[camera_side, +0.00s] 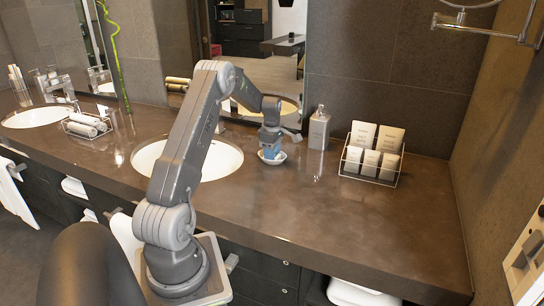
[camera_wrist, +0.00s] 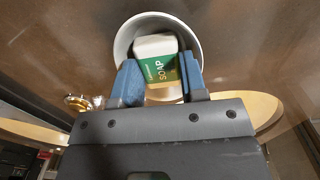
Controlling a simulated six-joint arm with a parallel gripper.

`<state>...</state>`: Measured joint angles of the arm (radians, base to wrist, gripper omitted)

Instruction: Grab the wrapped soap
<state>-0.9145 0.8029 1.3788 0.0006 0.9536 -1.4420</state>
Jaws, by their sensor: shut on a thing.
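In the wrist view, the wrapped soap (camera_wrist: 158,66) is a small block with a white end and a green and yellow band reading "SOAP". It sits within the outline of a round white dish (camera_wrist: 190,34). The blue fingers of my gripper (camera_wrist: 158,82) press on its left and right sides. In the side view, my gripper (camera_side: 271,150) points down over the same white dish (camera_side: 280,158) on the counter, right of the sink. The soap is mostly hidden by the fingers there. I cannot tell whether it touches the dish.
A grey soap dispenser (camera_side: 319,130) stands right of the dish. Farther right, a wire rack (camera_side: 345,165) holds several white packets. The sink basin (camera_side: 215,160) lies left of the dish, and the mirror is behind. The front right counter (camera_side: 370,225) is clear.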

